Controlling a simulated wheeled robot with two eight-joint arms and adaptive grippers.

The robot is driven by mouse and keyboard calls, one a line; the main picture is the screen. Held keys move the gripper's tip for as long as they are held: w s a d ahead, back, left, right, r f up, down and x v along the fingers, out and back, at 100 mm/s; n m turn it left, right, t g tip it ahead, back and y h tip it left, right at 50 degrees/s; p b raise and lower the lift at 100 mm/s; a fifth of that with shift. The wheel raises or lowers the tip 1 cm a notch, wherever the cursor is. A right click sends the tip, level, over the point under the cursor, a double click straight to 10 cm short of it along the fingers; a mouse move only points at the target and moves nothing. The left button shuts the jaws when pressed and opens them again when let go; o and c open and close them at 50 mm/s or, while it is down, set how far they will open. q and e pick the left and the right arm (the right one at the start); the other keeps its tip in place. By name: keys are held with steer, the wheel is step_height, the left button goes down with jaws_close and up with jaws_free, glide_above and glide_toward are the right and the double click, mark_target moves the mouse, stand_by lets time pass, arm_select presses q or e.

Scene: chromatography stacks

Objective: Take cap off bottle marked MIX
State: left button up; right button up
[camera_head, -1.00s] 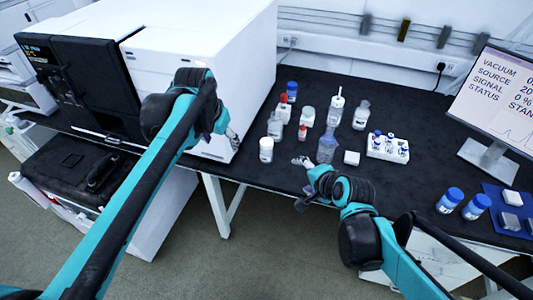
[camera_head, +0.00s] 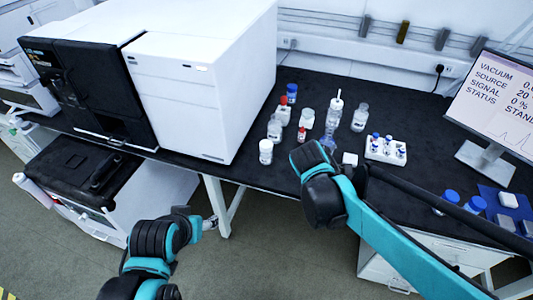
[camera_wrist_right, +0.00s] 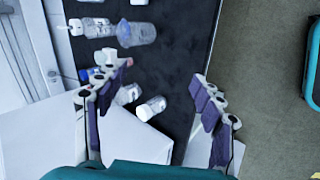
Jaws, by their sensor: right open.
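No MIX lettering is readable on any bottle. Several bottles stand on the black bench: a white-capped bottle (camera_head: 265,151) nearest the front edge, a clear bottle (camera_head: 275,128), a blue-capped bottle (camera_head: 291,93), a wide white-capped bottle (camera_head: 306,118) and another clear bottle (camera_head: 360,117). My right gripper (camera_wrist_right: 160,78) is open and empty in the right wrist view. A white-capped bottle (camera_wrist_right: 151,108) shows between its fingers there, with no visible contact. In the head view my right wrist hides its fingers. My left gripper (camera_head: 209,222) is low, off the bench front; its jaw state is unclear.
A large white instrument (camera_head: 205,80) borders the bottles on the left. A white rack (camera_head: 386,152) of small vials stands right of them, with a monitor (camera_head: 495,100) farther right. A red-capped item (camera_head: 283,110) and a nozzle bottle (camera_head: 334,112) crowd the cluster.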

steer(key=w+a+f+n+h, duration=0.1)
steer(key=w+a+n, duration=0.35)
steer(key=w, duration=0.25)
steer(key=n+t+h+p, duration=0.3)
steer(key=n+t, duration=0.1)
steer(key=n, duration=0.8)
glide_toward(263, 150)
steer(key=w+d, duration=0.1)
steer(key=w, duration=0.1)
steer(key=w+d+f, duration=0.1)
steer(key=w, duration=0.1)
steer(key=shift+d, duration=0.3)
steer(key=shift+a+f+n, duration=0.25)
steer(key=shift+n, duration=0.1)
steer(key=shift+w+f, duration=0.2)
steer(key=b+x, duration=0.2)
steer(key=x, duration=0.5)
steer(key=shift+w+d+f, duration=0.1)
steer(key=shift+d+f, duration=0.1)
steer(key=shift+d, duration=0.1)
steer(key=shift+r, duration=0.1)
steer(key=shift+c, duration=0.4)
steer(key=c, duration=1.3)
